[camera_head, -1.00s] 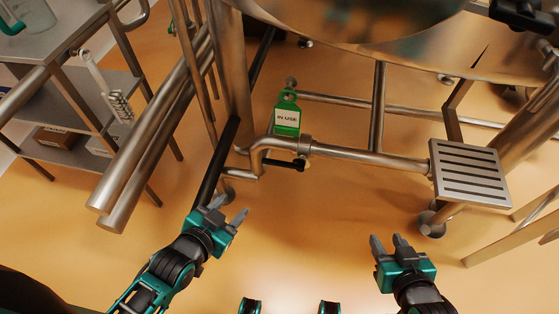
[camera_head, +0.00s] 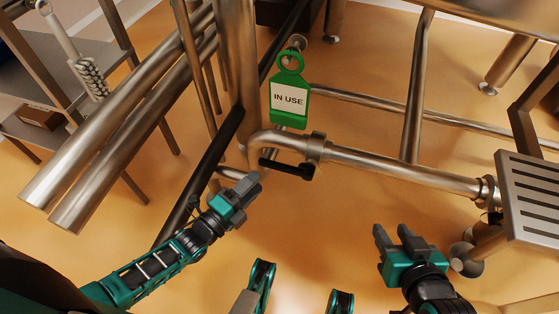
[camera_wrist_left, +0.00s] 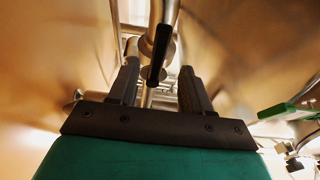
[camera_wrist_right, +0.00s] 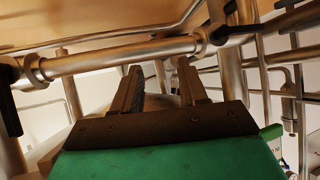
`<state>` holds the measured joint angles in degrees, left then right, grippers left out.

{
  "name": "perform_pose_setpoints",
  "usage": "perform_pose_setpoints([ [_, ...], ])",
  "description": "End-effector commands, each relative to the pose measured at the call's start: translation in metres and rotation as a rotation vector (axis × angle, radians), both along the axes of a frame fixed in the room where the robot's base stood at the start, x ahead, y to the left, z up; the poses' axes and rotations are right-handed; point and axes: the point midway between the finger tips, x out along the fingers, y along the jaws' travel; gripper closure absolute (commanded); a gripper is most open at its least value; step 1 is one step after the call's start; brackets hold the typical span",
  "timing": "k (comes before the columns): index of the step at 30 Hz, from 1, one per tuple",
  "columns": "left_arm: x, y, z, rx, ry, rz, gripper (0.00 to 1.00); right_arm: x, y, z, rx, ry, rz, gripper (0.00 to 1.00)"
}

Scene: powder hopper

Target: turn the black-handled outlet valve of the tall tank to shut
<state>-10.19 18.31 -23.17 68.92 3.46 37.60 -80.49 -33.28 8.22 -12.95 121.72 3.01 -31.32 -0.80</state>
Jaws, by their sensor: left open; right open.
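The black valve handle (camera_head: 287,169) lies just below the steel outlet pipe (camera_head: 375,166), close to the pipe's bend and a flange, in the head view. In the left wrist view the black handle (camera_wrist_left: 160,52) stands ahead, in line with the gap between the fingers. My left gripper (camera_head: 250,186) is to the left of the handle and a little lower in the head view, open and apart from it. My right gripper (camera_head: 393,238) is open and empty, below the pipe to the right. The tank's body is mostly out of view.
A green "IN USE" tag (camera_head: 290,98) hangs above the pipe. A steel leg (camera_head: 238,60) and a dark slanted bar (camera_head: 205,165) stand left of the handle. A slatted step (camera_head: 540,195) is at the right. The floor between my grippers is clear.

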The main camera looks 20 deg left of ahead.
Motion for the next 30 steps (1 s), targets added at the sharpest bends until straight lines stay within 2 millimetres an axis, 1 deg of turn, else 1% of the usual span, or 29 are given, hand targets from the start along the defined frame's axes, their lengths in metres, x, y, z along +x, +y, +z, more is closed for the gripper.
perform_pose_setpoints([
  [1,0.011,-0.005,-0.001,-0.001,-0.005,0.0,0.51,0.0,0.0,-0.004,0.001,0.0,0.0,0.57],
  [3,0.025,-0.012,-0.001,-0.002,-0.005,0.0,0.51,0.0,0.001,-0.007,0.002,0.002,0.002,0.57],
  [9,0.062,-0.028,-0.002,-0.003,-0.003,0.0,0.51,-0.001,0.005,-0.016,0.007,0.013,0.009,0.57],
  [12,0.076,-0.035,-0.002,-0.003,-0.001,0.001,0.51,0.001,0.008,-0.014,0.014,0.005,0.013,0.57],
  [15,0.085,-0.039,-0.001,-0.003,-0.001,0.0,0.51,0.003,0.01,-0.012,0.018,0.001,0.017,0.57],
  [20,0.092,-0.042,-0.001,-0.002,0.002,0.001,0.51,0.005,0.011,-0.012,0.018,-0.001,0.018,0.57],
  [27,0.093,-0.042,0.0,-0.002,0.002,0.001,0.51,0.006,0.01,-0.011,0.019,-0.003,0.018,0.57],
  [28,0.093,-0.042,0.0,-0.002,0.002,0.001,0.52,0.006,0.01,-0.011,0.019,-0.003,0.018,0.57],
  [30,0.092,-0.042,0.0,-0.002,0.002,0.001,0.59,0.006,0.01,-0.011,0.018,-0.004,0.017,0.57],
])
